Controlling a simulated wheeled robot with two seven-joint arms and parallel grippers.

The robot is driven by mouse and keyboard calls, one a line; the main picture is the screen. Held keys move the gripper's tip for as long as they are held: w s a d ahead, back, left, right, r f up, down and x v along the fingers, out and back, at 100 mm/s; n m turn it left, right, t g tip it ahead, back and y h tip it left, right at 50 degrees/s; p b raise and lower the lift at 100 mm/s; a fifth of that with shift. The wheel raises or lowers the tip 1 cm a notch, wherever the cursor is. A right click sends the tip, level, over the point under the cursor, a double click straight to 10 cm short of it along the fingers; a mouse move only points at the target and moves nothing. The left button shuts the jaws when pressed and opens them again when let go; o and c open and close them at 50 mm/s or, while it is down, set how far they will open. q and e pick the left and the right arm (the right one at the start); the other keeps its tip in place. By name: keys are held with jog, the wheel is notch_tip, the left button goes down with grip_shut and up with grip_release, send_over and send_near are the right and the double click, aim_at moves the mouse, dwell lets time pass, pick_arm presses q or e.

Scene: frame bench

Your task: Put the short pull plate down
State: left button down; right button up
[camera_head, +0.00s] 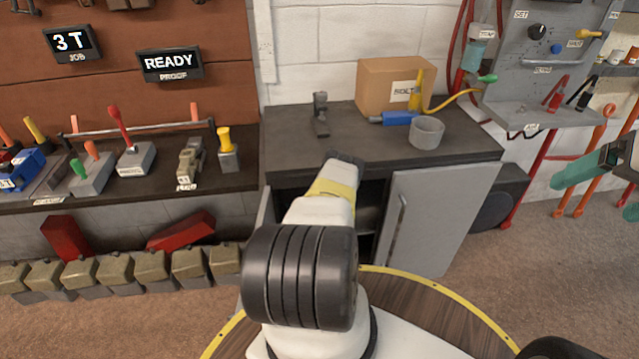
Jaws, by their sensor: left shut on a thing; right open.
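The short pull plate cannot be made out in this view. One of my arms, white with a black ribbed joint and a yellow band, reaches from the bottom middle to the front of the grey cabinet (447,215). Its dark far end overlaps the front edge of the dark cabinet top (285,150). The jaws and anything in them are hidden.
On the cabinet top stand a small dark upright fixture (320,113), a cardboard box (378,85), a grey round cup (427,133) and a blue-handled tool (398,118). The front left of the top is clear. A bench with tools (135,158) is at left.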

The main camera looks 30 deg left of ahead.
pick_arm(q)
jog(key=shift+w+f, duration=0.1)
jog(key=shift+f, duration=0.2)
jog(key=c, duration=1.1)
grip_release()
jog(key=shift+o, duration=0.2)
